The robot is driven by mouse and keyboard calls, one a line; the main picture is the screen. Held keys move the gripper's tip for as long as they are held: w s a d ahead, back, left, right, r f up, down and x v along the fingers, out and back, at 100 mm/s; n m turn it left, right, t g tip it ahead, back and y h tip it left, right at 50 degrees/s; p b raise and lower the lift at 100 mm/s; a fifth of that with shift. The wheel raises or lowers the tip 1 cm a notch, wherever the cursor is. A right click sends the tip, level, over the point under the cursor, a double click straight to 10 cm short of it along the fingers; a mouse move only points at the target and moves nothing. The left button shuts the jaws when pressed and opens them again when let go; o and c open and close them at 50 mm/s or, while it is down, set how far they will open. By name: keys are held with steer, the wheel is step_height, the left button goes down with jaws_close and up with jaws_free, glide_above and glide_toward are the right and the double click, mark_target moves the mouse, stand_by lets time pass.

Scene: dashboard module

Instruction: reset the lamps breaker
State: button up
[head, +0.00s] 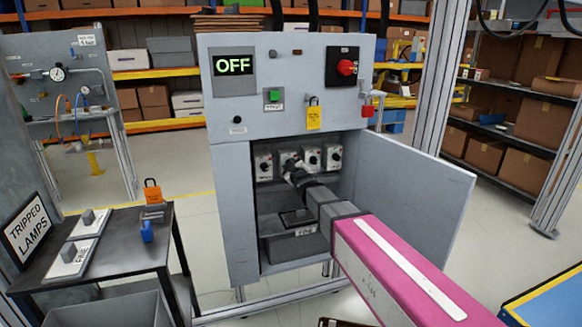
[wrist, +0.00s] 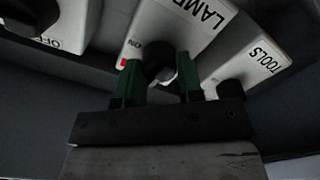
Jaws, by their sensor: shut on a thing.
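The lamps breaker (wrist: 176,30) is a white box in the wrist view, its printed name partly cut off at the top edge. Its black knob (wrist: 157,62) lies between the two green fingertips of my gripper (wrist: 158,78), which is shut on it. An ON mark and a small red patch (wrist: 123,62) show beside the knob. The fingers and the dark shading hide which way the knob points. In the head view, my gripper (head: 293,170) reaches into the open grey cabinet (head: 222,190) at the breaker row and partly covers it.
The tools breaker (wrist: 248,66) is close on the right in the wrist view; another breaker (wrist: 72,28) is at left. The open cabinet door (head: 415,195) stands right of my arm. A display (head: 234,66) reads OFF. A side table (head: 120,245) holds a TRIPPED LAMPS sign (head: 28,231).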

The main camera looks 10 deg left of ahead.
steer(key=shift+n, duration=0.7)
steer(key=o, duration=0.9)
steer(key=shift+o, duration=0.2)
steer(key=v, duration=1.1)
steer(key=shift+w+d+f, duration=0.1)
